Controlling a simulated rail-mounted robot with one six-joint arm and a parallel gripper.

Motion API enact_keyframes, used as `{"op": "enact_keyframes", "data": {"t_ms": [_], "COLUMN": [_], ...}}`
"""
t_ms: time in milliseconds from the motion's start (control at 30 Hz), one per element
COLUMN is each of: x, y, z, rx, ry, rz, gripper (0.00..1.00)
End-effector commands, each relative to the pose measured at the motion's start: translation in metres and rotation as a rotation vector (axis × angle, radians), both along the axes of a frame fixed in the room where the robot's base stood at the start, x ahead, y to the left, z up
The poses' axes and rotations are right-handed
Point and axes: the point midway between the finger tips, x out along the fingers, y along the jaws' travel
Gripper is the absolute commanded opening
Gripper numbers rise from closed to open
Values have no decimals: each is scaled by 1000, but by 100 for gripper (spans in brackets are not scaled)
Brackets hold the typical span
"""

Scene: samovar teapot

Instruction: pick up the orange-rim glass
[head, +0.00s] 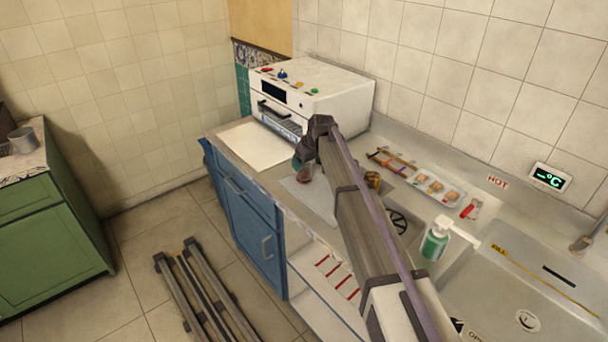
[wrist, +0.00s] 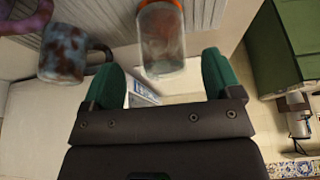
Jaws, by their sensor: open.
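The orange-rim glass (wrist: 161,45) is a clear, pale cup with an orange band, near the top centre of the wrist view. My gripper (wrist: 163,78) has green fingertips spread wide and empty. The glass lines up with the gap between them, just beyond the tips, its base end toward the gripper. I cannot tell how much distance is left. In the head view my gripper (head: 305,150) is over the counter in front of the white machine. A small reddish-brown item (head: 303,175) shows beside it; I cannot tell which cup it is.
A mottled blue-brown mug (wrist: 64,54) is left of the glass in the wrist view, its handle near the left finger. The white machine (head: 325,95) stands behind. A tray of small items (head: 425,185), a green soap bottle (head: 436,240) and a sink (head: 530,275) are to the right.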

Motion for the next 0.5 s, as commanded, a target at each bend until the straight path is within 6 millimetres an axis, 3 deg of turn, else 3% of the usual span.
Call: {"op": "enact_keyframes", "data": {"t_ms": [33, 200, 433, 500], "x": [2, 10, 10, 10], "y": [3, 12, 13, 13], "z": [-15, -46, -43, -43], "rx": [0, 0, 0, 0], "ry": [0, 0, 0, 0], "rz": [0, 0, 0, 0], "gripper": [84, 84, 84, 78]}}
